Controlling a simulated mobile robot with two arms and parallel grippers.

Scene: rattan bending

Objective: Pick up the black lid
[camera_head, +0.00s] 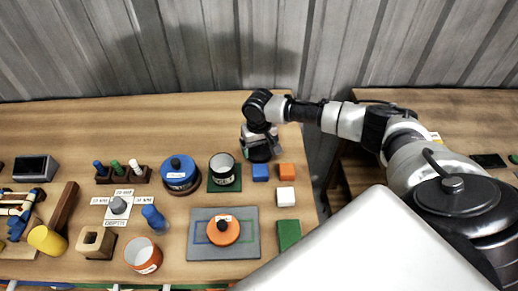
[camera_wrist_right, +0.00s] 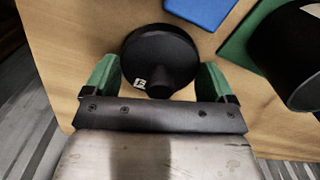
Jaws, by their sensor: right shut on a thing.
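The black lid (camera_wrist_right: 160,50) shows in the right wrist view as a round disc with a knob and a small white label. It lies between the two green fingers of my right gripper (camera_wrist_right: 158,80), which is shut on it. My left gripper is not in view.
Blue, orange and white squares (camera_head: 285,197) lie in front of the gripper. A blue-lidded pot (camera_head: 180,175) stands further left. A grey mat (camera_head: 200,245) with an orange lid (camera_head: 223,230) lies nearer. A corrugated wall (camera_head: 200,50) stands behind the table.

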